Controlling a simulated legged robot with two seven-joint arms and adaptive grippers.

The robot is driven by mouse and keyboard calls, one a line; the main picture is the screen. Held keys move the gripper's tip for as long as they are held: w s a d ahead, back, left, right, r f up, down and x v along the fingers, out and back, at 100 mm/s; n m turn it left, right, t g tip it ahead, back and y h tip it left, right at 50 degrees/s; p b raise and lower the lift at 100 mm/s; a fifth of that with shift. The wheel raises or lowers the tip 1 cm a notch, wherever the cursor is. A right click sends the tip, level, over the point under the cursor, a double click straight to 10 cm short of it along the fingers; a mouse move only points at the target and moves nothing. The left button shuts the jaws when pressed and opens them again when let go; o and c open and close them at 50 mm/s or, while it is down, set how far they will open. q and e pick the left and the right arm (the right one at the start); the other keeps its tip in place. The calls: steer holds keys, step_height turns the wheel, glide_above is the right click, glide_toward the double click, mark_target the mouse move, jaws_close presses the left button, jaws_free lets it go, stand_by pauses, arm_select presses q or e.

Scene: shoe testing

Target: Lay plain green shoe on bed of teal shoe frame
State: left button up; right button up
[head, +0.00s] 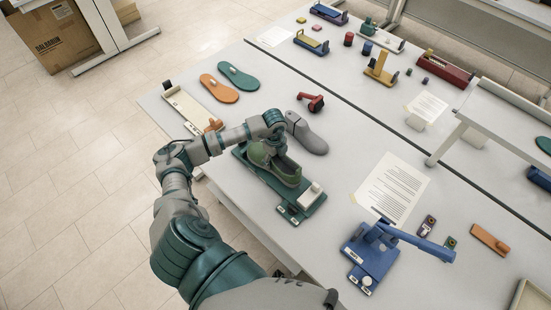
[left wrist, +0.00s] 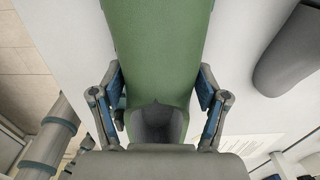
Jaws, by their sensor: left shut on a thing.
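The plain green shoe (head: 284,172) is over the bed of the teal shoe frame (head: 310,207) in the head view, lengthwise along it. I cannot tell whether its sole touches the bed. My left gripper (head: 272,150) comes down on the shoe from above and is shut on it near its heel end. In the left wrist view the green shoe (left wrist: 158,55) fills the middle, with my left gripper's fingers (left wrist: 160,100) against both its sides and its grey opening near the palm. The frame is hidden in that view. My right gripper is in neither view.
Orange (head: 219,88) and teal (head: 238,77) insoles lie at the far left. A blue device (head: 371,255) and a paper sheet (head: 392,188) are to the right.

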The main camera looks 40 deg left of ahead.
arm_select(q)
steer(key=shift+d, duration=0.4)
steer(key=shift+f, duration=0.25)
steer(key=shift+a+f+b, duration=0.2)
steer(key=shift+f+b, duration=0.15)
steer(key=shift+b, duration=0.05)
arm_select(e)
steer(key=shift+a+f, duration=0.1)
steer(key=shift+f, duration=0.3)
arm_select(q)
steer(key=shift+f, duration=0.1)
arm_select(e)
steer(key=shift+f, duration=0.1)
arm_select(q)
steer(key=shift+d+f+b, duration=0.15)
steer(key=shift+f+b, duration=0.4)
steer(key=shift+f, duration=0.15)
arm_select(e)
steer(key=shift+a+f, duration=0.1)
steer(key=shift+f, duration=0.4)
arm_select(q)
steer(key=o, duration=1.4)
